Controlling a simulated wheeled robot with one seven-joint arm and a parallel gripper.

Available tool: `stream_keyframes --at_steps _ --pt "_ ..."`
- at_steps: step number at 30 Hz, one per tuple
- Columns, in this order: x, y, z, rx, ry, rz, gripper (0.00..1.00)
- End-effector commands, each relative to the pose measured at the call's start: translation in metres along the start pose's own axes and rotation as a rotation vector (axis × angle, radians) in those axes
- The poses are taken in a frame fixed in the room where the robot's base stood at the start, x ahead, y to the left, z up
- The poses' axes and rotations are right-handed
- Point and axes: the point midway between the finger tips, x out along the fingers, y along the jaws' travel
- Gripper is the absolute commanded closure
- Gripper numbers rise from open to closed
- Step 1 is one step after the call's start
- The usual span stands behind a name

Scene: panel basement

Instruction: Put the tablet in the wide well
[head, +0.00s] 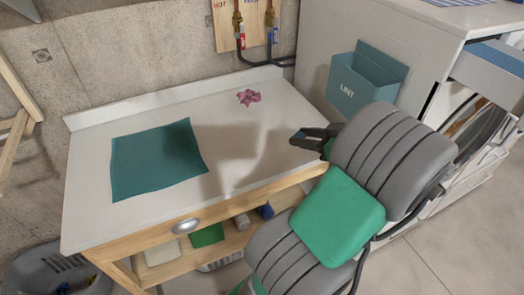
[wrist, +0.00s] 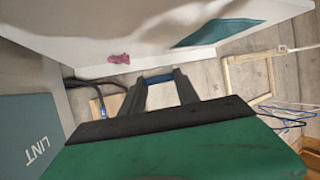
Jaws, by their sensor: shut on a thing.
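My gripper (head: 305,136) is held above the right end of the white worktop. It is shut on a small blue block, which I take to be the tablet (head: 297,135). In the wrist view the tablet (wrist: 158,79) sits between the tips of the two dark fingers (wrist: 158,88). An open drawer (head: 488,76) juts from the white machine at the upper right of the head view, with a blue inside partly showing. I cannot make out a wide well in it. The gripper is well to the left of this drawer.
The worktop (head: 225,165) holds a teal cloth (head: 157,160) and a crumpled pink thing (head: 248,97). A blue-grey LINT bin (head: 362,86) is fixed to the machine's side (head: 335,45), between gripper and drawer. A round door (head: 467,118) shows below the drawer. Shelf items sit under the worktop.

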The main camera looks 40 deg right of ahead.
Motion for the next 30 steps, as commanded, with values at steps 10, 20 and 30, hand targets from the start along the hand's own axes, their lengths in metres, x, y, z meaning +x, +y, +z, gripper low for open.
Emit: stream_keyframes --at_steps 10,20,30 --pt "0.049 -0.001 -0.001 0.001 0.001 -0.007 1.00" --pt "0.142 0.002 0.024 0.005 -0.001 -0.002 1.00" --pt "0.177 0.003 0.059 0.006 -0.001 0.002 1.00"
